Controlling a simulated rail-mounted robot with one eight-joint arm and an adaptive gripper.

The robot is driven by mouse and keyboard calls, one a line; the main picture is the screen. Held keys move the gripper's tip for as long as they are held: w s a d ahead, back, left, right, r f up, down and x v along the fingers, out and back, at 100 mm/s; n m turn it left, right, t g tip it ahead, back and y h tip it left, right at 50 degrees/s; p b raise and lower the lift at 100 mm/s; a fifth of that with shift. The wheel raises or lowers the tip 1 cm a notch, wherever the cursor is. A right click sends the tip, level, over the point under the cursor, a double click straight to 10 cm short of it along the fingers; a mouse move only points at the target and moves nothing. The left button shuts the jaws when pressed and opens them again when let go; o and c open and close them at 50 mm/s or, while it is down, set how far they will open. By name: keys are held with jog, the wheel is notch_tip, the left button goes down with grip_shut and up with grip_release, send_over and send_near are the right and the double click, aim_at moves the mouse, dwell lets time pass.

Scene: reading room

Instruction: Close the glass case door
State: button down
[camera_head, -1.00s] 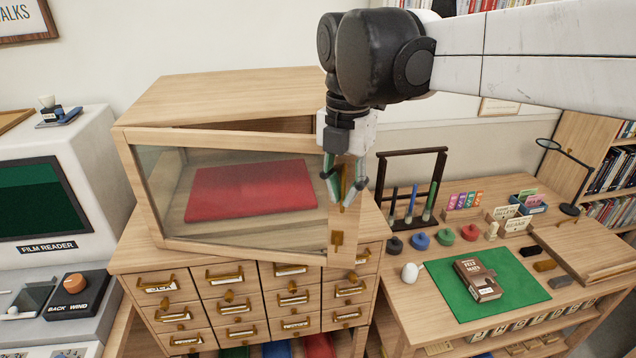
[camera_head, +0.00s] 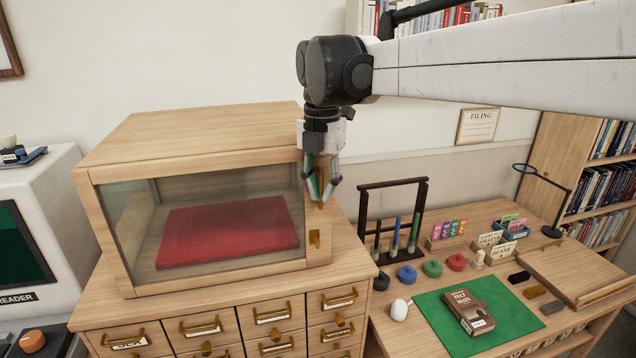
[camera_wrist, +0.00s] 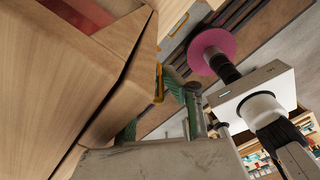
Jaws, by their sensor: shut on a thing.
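The glass case (camera_head: 200,130) is a light wooden box with a red mat (camera_head: 230,232) inside. It stands on a drawer cabinet. Its wood-framed glass door (camera_head: 120,225) covers the front, and its top edge lies close to the case top. The wrist view shows a thin dark seam at the wood edges; I cannot tell if the door is fully seated. My gripper (camera_head: 321,184) is at the door's right edge, shut on the upright brass handle (camera_head: 322,196). The handle also shows in the wrist view (camera_wrist: 159,84). A brass latch plate (camera_head: 314,239) is below it.
The drawer cabinet (camera_head: 350,262) has several brass-handled drawers. To the right, a desk holds a dark rack (camera_head: 391,183), several coloured round pieces, a green mat (camera_head: 430,315) with a brown box (camera_head: 467,310), and a lamp.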

jog(key=shift+w+r, duration=0.15)
jog(key=shift+w, duration=0.1)
jog(key=c, duration=1.9)
grip_release()
notch_tip(320, 180, up, 12)
jog(key=shift+s+d+f, duration=0.1)
jog(key=shift+s, duration=0.05)
jog(key=s+d+f+m+t+b, duration=0.2)
jog(key=s+d+f+m, duration=0.3)
jog(key=f+m, duration=0.5)
jog(key=s+d+f+m+t+b, duration=0.2)
jog(key=s+d+f+m, duration=0.3)
jog(key=s+f+m, duration=0.5)
jog(key=s+d+f+m+t+b, duration=0.3)
jog(key=s+d+f+m, duration=0.3)
jog(key=f+m, duration=0.4)
jog(key=shift+s+f+b, duration=0.4)
jog(key=shift+s+f, duration=0.05)
jog(key=shift+s, duration=0.2)
